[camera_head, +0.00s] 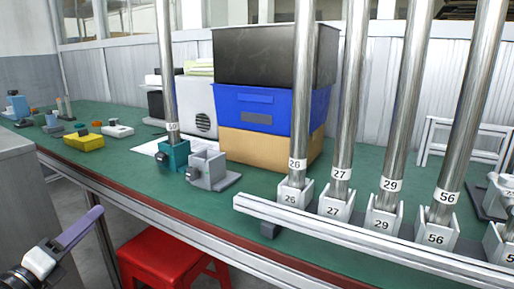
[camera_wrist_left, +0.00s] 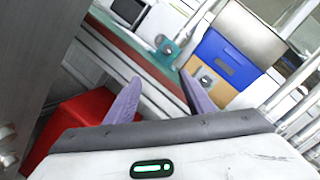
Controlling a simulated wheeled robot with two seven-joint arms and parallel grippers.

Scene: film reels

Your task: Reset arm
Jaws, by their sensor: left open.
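My left gripper (camera_head: 90,219) is at the lower left of the head view, in front of the table and apart from everything on it. One purple finger shows there. In the left wrist view both purple fingers of the gripper (camera_wrist_left: 160,92) stand apart with nothing between them. My right gripper is in neither view. Metal poles labelled 26 (camera_head: 301,90), 27 (camera_head: 349,90), 29 (camera_head: 404,90) and 56 (camera_head: 472,100) stand upright in matching white holders. Another pole (camera_head: 167,70) stands in a teal holder (camera_head: 172,157), beside an empty grey holder (camera_head: 207,168).
The green table (camera_head: 260,200) has a metal rail (camera_head: 330,236) along its front right. Stacked black, blue (camera_head: 250,108) and tan bins stand at the back. A red stool (camera_head: 165,262) is below the front edge. Small parts and a yellow block (camera_head: 84,142) lie far left.

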